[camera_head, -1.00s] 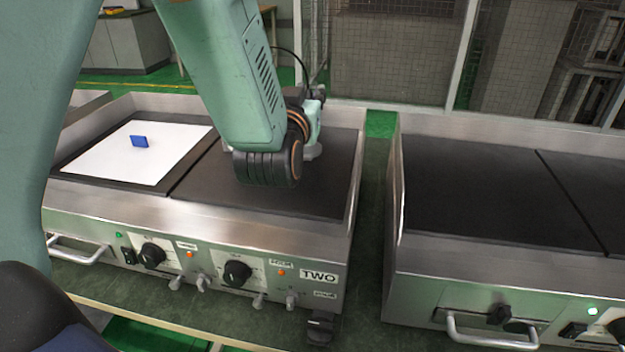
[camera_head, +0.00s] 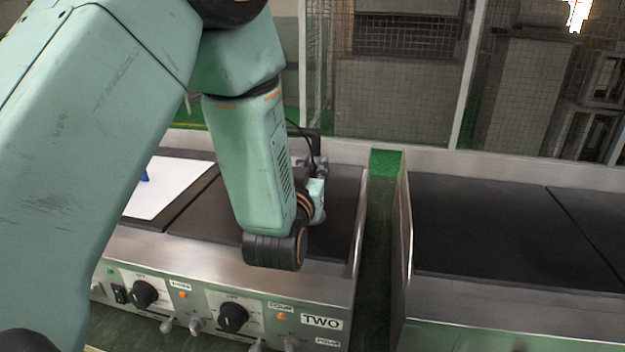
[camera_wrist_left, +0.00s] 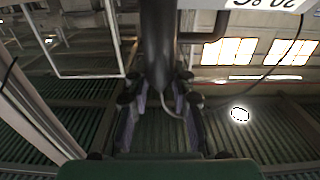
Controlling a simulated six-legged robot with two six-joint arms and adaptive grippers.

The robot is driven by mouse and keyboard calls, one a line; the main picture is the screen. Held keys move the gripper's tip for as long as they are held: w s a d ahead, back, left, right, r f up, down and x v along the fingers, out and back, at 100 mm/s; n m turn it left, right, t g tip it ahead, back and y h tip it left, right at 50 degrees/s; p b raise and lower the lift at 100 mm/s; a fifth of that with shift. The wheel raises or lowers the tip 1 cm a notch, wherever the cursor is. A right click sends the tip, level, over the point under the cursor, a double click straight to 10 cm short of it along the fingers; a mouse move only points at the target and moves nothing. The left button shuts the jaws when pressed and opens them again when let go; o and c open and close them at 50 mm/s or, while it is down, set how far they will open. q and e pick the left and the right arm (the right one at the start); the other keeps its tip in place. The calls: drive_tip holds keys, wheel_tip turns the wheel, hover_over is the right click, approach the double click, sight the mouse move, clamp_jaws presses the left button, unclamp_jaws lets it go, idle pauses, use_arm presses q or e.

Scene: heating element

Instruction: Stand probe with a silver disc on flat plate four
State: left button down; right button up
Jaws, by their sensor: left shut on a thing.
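My left gripper (camera_wrist_left: 158,98) is shut on the probe (camera_wrist_left: 158,45), a dark upright cylinder with a thin cable, in the left wrist view. A white label with upside-down black print, apparently a temperature, shows at that view's top edge. In the head view the gripper (camera_head: 318,167) is mostly hidden behind my left arm, above or behind the right-hand dark plate of the unit marked TWO. That plate (camera_head: 340,205) lies above the FOUR label (camera_head: 281,307). I cannot make out the probe's silver disc. My right gripper is not in view.
A white sheet (camera_head: 165,195) with a blue block (camera_head: 145,175) lies on the left plate. A second griddle unit (camera_head: 490,225) stands to the right across a narrow gap. A metal splash wall (camera_head: 347,152) rises behind the plates. My left arm covers much of the left side.

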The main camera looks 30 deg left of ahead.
use_arm(q)
drive_tip(key=shift+w+f, duration=0.1)
drive_tip(key=shift+f, duration=0.8)
drive_tip(key=shift+w+d+f, duration=0.15)
drive_tip(key=shift+w+f, duration=0.05)
drive_tip(key=shift+w, duration=0.15)
drive_tip(key=c, duration=1.6)
unclamp_jaws()
drive_tip(key=o, duration=0.3)
drive_tip(key=shift+s+r, duration=0.2)
drive_tip(key=shift+s, duration=0.15)
drive_tip(key=shift+o, duration=0.8)
drive_tip(key=shift+w, duration=0.1)
drive_tip(key=shift+w+f, duration=0.15)
drive_tip(key=shift+w, duration=0.05)
drive_tip(key=shift+s, duration=0.3)
drive_tip(key=p+v, duration=0.6)
drive_tip(key=v, duration=0.5)
drive_tip(key=shift+s, duration=0.3)
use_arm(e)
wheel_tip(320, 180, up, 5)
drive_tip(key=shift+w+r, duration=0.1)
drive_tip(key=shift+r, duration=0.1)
